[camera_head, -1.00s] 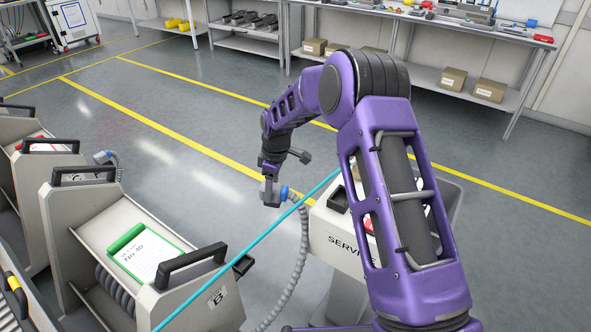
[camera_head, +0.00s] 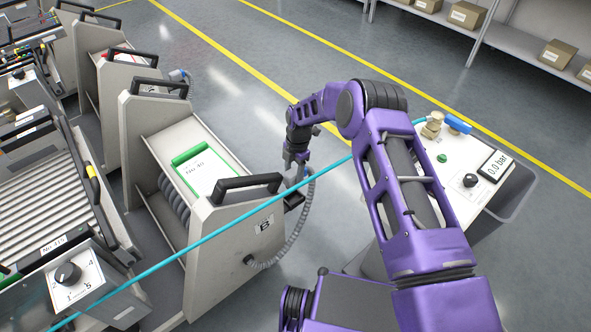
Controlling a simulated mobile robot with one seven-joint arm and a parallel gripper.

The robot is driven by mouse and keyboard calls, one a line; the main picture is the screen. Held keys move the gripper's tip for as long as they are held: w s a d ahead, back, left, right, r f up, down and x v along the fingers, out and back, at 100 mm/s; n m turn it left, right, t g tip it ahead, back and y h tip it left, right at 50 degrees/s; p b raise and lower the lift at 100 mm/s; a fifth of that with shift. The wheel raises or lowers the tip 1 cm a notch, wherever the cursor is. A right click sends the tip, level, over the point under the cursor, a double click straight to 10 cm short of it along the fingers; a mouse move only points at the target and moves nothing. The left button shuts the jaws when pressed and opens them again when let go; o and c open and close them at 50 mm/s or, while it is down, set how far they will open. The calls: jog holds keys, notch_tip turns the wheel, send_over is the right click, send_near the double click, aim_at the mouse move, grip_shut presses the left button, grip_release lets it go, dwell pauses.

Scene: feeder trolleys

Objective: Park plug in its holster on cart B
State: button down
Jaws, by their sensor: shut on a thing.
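Cart B (camera_head: 232,248) is a beige feeder trolley with a "B" label, a black handle and a green-edged clipboard. Its holster (camera_head: 293,202) is a small black bracket at its right upper corner. My gripper (camera_head: 296,160) points down and is shut on the plug (camera_head: 291,179), a grey body with a blue collar. The plug appears just above the holster in the picture; I cannot tell whether they touch. A grey corrugated hose (camera_head: 301,232) loops from the plug down to cart B's side. The fingertips are small and partly hidden.
A taut cyan hose (camera_head: 215,237) crosses in front of cart B and behind my arm. A service unit (camera_head: 495,205) with a "0.0 bar" display stands at right. More trolleys (camera_head: 112,110) stand at left. Floor behind the gripper is clear.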

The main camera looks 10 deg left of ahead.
jog(key=shift+f+b, duration=0.8)
jog(key=shift+f, duration=2.2)
jog(key=shift+f, duration=1.2)
jog(key=shift+c, duration=0.8)
grip_release()
jog(key=r, duration=0.5)
jog(key=w+r+p, duration=0.1)
jog(key=r, duration=0.5)
jog(key=d+r+p, duration=0.1)
jog(key=r, duration=0.5)
jog(key=shift+w+d+r, duration=0.1)
jog(key=shift+w+r, duration=0.1)
jog(key=shift+w, duration=0.2)
